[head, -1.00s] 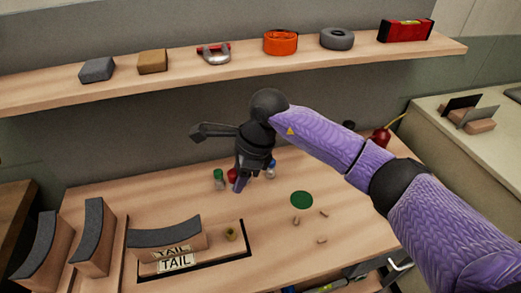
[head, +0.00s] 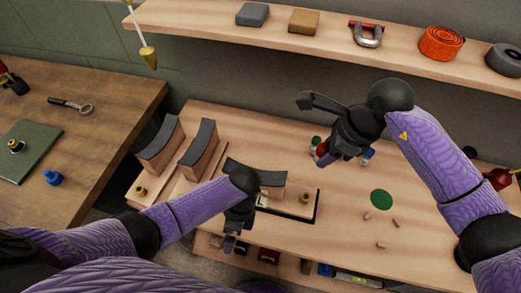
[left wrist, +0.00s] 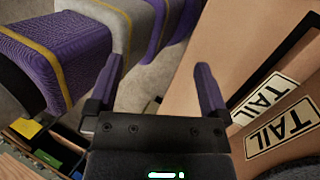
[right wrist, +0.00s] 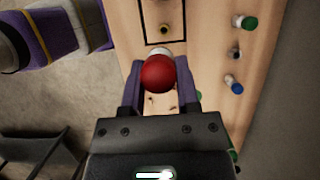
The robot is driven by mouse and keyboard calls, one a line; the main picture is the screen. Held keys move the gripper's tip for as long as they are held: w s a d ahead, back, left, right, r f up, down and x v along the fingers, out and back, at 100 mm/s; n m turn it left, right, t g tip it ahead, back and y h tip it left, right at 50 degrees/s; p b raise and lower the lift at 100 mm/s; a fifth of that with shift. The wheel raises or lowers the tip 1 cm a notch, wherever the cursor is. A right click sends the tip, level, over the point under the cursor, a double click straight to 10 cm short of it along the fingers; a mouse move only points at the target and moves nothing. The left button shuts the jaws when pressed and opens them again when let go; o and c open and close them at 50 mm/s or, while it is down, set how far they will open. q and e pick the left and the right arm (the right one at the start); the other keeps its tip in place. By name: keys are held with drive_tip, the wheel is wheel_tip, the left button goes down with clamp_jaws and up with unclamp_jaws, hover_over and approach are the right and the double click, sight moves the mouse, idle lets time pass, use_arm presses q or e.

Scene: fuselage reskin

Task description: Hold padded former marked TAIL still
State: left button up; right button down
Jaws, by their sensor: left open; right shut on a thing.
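The padded former marked TAIL (head: 272,182) stands on the bench in the head view, a wooden block with a curved grey pad on top. My left arm partly covers it. Two TAIL labels (left wrist: 284,128) show at the right of the left wrist view. My left gripper (head: 236,242) is open and empty at the bench's front edge, in front of the former and apart from it; its fingers (left wrist: 160,70) frame bare floor. My right gripper (head: 325,158) is shut on a red-topped bottle (right wrist: 158,75), above the back of the bench.
Two more padded formers (head: 160,146) stand left of the TAIL one. A small brass-coloured piece (head: 304,198) sits beside it, inside a black outline. A green disc (head: 381,199) and small pegs lie to the right. A shelf (head: 210,15) runs above; a side table (head: 85,125) stands left.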

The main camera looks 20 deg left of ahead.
sight(270, 185)
use_arm(q)
drive_tip(key=w+d+r+m+t+h, duration=0.1)
drive_tip(key=w+d+r+t, duration=0.25)
drive_tip(key=w+r, duration=1.05)
drive_tip(key=shift+t, duration=0.45)
drive_tip(key=f, duration=0.8)
drive_tip(key=w+f, duration=0.1)
drive_tip(key=f, duration=0.3)
drive_tip(key=shift+a+f, duration=0.15)
drive_tip(key=shift+a, duration=0.25)
drive_tip(key=shift+f, duration=0.3)
clamp_jaws()
